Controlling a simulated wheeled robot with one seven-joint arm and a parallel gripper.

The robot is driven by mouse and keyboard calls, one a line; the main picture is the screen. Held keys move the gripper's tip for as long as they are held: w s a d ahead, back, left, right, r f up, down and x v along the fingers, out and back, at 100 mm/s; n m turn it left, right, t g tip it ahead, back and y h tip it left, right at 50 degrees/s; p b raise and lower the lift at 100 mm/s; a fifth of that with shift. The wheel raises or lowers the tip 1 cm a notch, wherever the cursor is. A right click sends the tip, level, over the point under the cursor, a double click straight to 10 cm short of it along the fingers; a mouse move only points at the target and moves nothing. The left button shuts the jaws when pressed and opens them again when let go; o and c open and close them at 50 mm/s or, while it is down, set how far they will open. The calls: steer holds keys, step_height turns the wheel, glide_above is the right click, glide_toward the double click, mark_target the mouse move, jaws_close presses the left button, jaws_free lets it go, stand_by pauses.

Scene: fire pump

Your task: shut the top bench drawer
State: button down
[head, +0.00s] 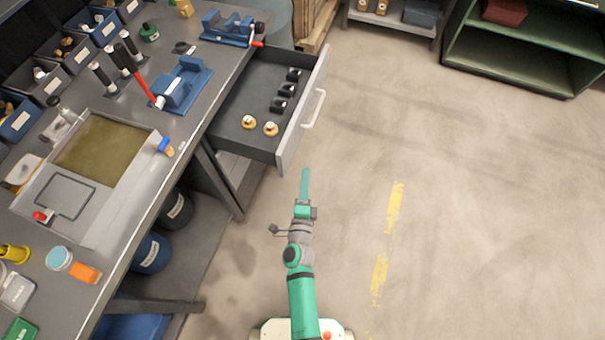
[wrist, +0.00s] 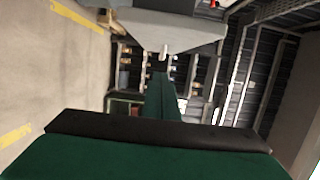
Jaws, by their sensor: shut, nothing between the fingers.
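The top bench drawer (head: 302,118) is pulled out from the right side of the grey workbench, with its inside showing. Its front panel faces right and carries a pale bar handle (head: 314,108). Several black parts and two brass-coloured parts lie inside. My green gripper (head: 305,172) is shut and empty. In the head view its tip is beside the drawer front's near corner, apart from the handle; I cannot tell whether it touches. In the wrist view the closed fingers (wrist: 161,95) point toward a large grey surface at the top, which I cannot surely identify.
The workbench top (head: 205,110) holds a blue vise (head: 183,88), bins, tools and a tray-like panel. Blue and dark containers (head: 150,252) stand under it. A green shelf (head: 520,60) stands at the back right. The floor right of the drawer is clear.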

steer(key=w+a, duration=0.3)
steer(key=w, duration=0.6)
steer(key=shift+a, duration=0.15)
steer(key=shift+w, duration=0.1)
